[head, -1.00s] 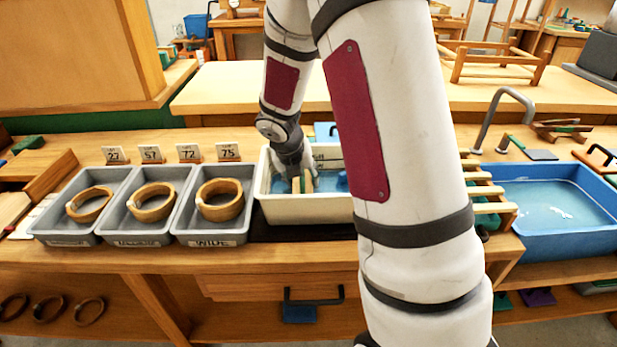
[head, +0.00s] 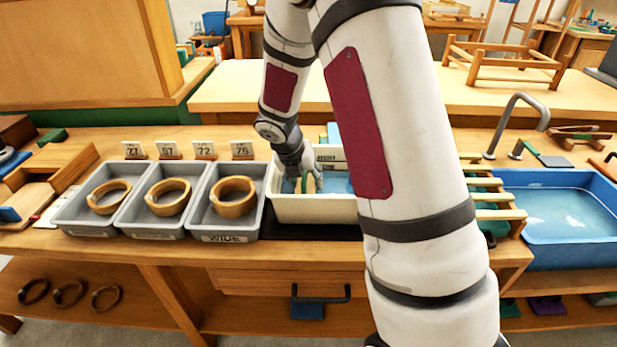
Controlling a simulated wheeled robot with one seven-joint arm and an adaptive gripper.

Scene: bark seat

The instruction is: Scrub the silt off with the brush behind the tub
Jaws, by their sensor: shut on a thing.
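A cream tub (head: 312,209) with blue water stands on the bench, its right side hidden by my arm. My gripper (head: 309,184) points down into the tub's left part, shut on a narrow tan and green thing (head: 309,184). The held thing is small and mostly covered by the fingers; I cannot tell if it is the brush. A blue item (head: 333,132) shows partly behind the tub, beside my arm; I cannot make out what it is. No silt can be made out at this size.
Three grey bins, the nearest labelled WIDE (head: 226,238), each hold a bark ring, left of the tub. Number cards (head: 204,150) stand behind them. A slatted wooden rack (head: 497,198) and a blue water basin (head: 570,255) with a grey tap (head: 517,110) are at right.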

